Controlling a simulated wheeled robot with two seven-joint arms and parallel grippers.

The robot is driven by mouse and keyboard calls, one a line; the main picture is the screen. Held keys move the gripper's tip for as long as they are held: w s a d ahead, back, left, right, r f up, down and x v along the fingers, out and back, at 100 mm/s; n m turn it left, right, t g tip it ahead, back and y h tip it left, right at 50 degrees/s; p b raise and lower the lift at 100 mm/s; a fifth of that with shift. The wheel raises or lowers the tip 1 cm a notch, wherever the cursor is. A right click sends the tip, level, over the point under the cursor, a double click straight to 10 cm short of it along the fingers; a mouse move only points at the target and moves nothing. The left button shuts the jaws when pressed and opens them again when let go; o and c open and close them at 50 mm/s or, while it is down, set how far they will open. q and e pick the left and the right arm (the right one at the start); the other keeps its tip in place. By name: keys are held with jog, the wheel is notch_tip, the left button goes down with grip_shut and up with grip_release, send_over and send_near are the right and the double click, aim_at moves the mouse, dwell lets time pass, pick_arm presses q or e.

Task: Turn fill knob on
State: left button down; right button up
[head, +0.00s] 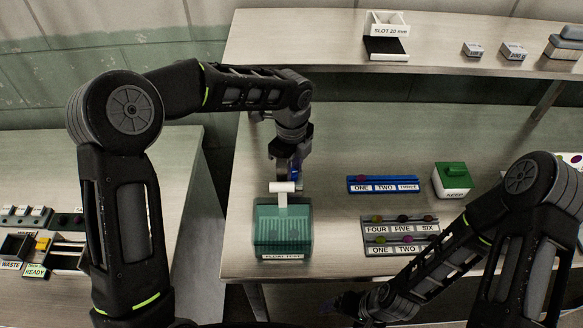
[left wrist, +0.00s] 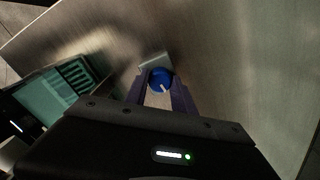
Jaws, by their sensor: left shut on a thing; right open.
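The fill knob (left wrist: 161,80) is a round blue knob with a white pointer line, mounted on a small grey block (left wrist: 154,61). It shows in the left wrist view between the fingers of my left gripper (left wrist: 162,92), which is shut on it. In the head view my left gripper (head: 291,172) reaches down behind the teal float test tank (head: 283,247), and the knob is mostly hidden there. My right gripper (head: 352,305) is low at the front edge of the table, open and apart from the knob.
The teal tank with a white spout (head: 284,188) stands just in front of my left gripper. To the right are a blue labelled rack (head: 383,191), a grey labelled tray (head: 397,252) and a green-lidded box (head: 453,181). A shelf (head: 310,45) runs above the back.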

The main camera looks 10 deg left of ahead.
pick_arm(q)
jog(key=shift+m, duration=0.9)
jog(key=c, duration=1.1)
grip_release()
jog(key=shift+o, duration=0.2)
notch_tip(320, 180, up, 8)
jog(key=shift+f+b, duration=0.1)
jog(key=shift+b, duration=0.55)
